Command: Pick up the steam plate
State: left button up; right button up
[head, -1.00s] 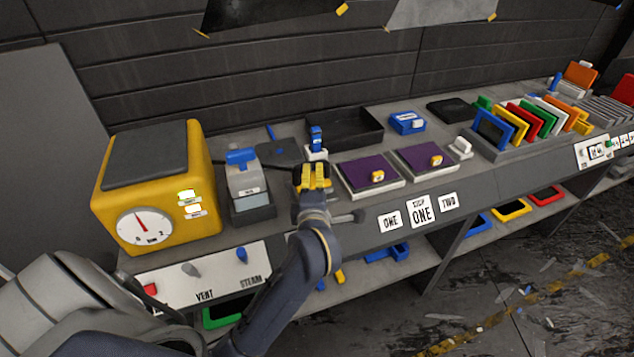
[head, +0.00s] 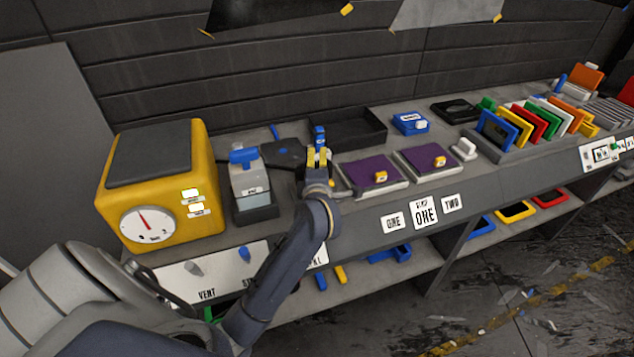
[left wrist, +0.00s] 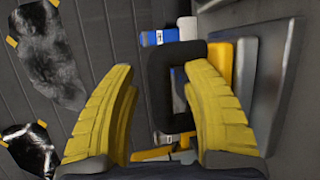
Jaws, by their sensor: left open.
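I cannot tell for sure which thing is the steam plate. A flat dark plate (head: 285,152) lies on the bench just left of my left gripper, and its right end is partly hidden. My left gripper (head: 318,157) is open, its yellow fingers up over the bench beside a blue-topped piece (head: 319,134). In the left wrist view the two yellow fingers (left wrist: 168,110) stand wide apart. A black rounded frame (left wrist: 160,85) shows between and beyond them. Whether the fingers touch anything is unclear. My right gripper is out of view.
A yellow machine (head: 150,185) with a dial and a grey blue-topped device (head: 250,185) stand at left. A black tray (head: 360,140) is behind; two purple pads (head: 370,170) lie right. Coloured panels (head: 535,120) stand in a rack farther right.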

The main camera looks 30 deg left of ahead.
pick_arm(q)
jog(key=shift+w, duration=0.1)
jog(key=shift+c, duration=0.6)
grip_shut()
